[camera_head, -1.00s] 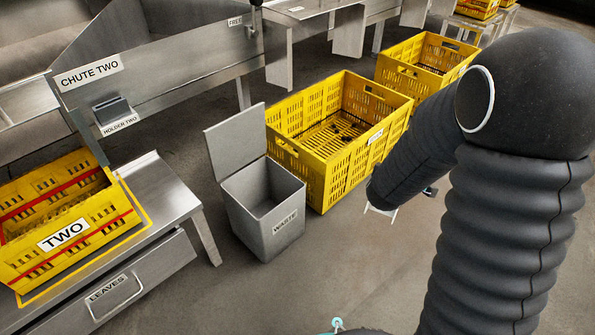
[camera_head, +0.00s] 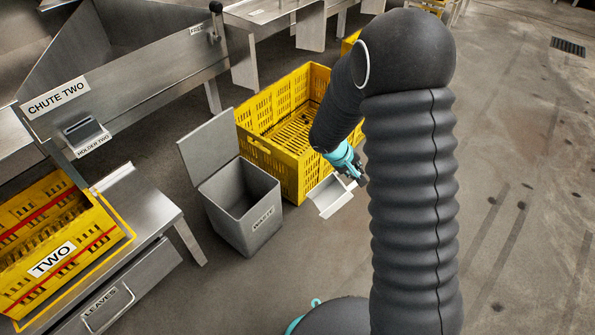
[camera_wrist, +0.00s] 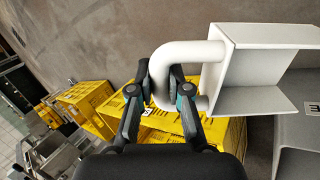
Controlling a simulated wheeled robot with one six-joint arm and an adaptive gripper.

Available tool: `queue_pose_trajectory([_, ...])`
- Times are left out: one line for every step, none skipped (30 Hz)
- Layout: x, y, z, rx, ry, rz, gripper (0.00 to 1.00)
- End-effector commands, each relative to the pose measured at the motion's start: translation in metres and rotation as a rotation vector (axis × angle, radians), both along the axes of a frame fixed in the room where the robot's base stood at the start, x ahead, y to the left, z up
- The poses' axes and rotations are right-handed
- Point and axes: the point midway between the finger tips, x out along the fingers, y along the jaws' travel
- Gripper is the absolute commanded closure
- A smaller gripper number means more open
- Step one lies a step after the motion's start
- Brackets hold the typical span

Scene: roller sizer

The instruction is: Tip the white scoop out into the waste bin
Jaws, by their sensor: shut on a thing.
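The white scoop (camera_head: 333,194) is in my gripper (camera_head: 352,174), held in the air to the right of the waste bin and in front of a yellow crate. In the wrist view my gripper (camera_wrist: 160,88) is shut on the curved handle of the scoop (camera_wrist: 262,68). The scoop's tray reaches away to the right, and I see no contents in it. The grey waste bin (camera_head: 255,222), labelled WASTE, stands on the floor with its lid (camera_head: 205,145) raised at the back left. The bin's mouth is open, and the scoop is apart from it.
A large yellow crate (camera_head: 255,143) stands behind the bin. A steel bench with a yellow crate marked TWO (camera_head: 88,255) and a LEAVES drawer (camera_head: 105,305) is at the left. Chute two (camera_head: 150,75) is behind. The floor at the right is clear.

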Motion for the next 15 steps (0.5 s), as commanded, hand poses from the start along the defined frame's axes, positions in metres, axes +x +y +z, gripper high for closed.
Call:
queue_pose_trajectory([-0.002, 0.007, 0.002, 0.035, 0.019, -0.047, 1.00])
queue_pose_trajectory([-0.004, 0.012, 0.000, 0.058, 0.029, -0.075, 1.00])
queue_pose_trajectory([-0.006, 0.018, -0.002, 0.089, 0.043, -0.114, 1.00])
queue_pose_trajectory([-0.008, 0.024, -0.004, 0.114, 0.053, -0.144, 1.00])
queue_pose_trajectory([-0.009, 0.030, -0.006, 0.140, 0.062, -0.173, 1.00])
queue_pose_trajectory([-0.011, 0.039, -0.008, 0.174, 0.074, -0.214, 1.00])
queue_pose_trajectory([-0.012, 0.046, -0.009, 0.200, 0.080, -0.244, 1.00])
queue_pose_trajectory([-0.013, 0.053, -0.011, 0.227, 0.087, -0.275, 1.00])
queue_pose_trajectory([-0.015, 0.063, -0.013, 0.263, 0.096, -0.315, 1.00])
queue_pose_trajectory([-0.015, 0.071, -0.014, 0.290, 0.101, -0.346, 1.00])
queue_pose_trajectory([-0.016, 0.079, -0.015, 0.316, 0.104, -0.374, 1.00])
queue_pose_trajectory([-0.016, 0.091, -0.016, 0.350, 0.107, -0.410, 1.00])
queue_pose_trajectory([-0.016, 0.099, -0.017, 0.375, 0.109, -0.437, 1.00])
queue_pose_trajectory([-0.016, 0.107, -0.018, 0.399, 0.111, -0.463, 1.00])
queue_pose_trajectory([-0.015, 0.117, -0.018, 0.427, 0.111, -0.494, 1.00])
